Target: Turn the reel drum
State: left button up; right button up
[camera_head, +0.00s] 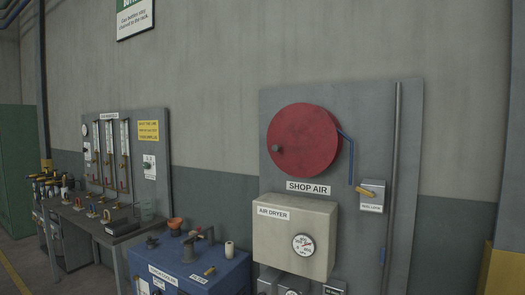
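The reel drum is a large red disc (303,145) mounted on a grey wall panel (390,105), right of centre in the head view. A small dark knob (277,149) sits on its face at the lower left. A blue hose (350,163) comes off its right side and hangs down. Below and right is a small box labelled reel latch (372,208) with a yellow lever (367,191). Neither of my grippers shows in this view.
A beige air dryer (290,245) with a dial juts out below the drum. A blue cabinet (185,268) with small items on top stands left of it. A workbench (85,222) with tools is farther left. A yellow post (503,270) stands at the right edge.

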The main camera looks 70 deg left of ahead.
aim_at(302, 139)
jog(key=u, duration=1.25)
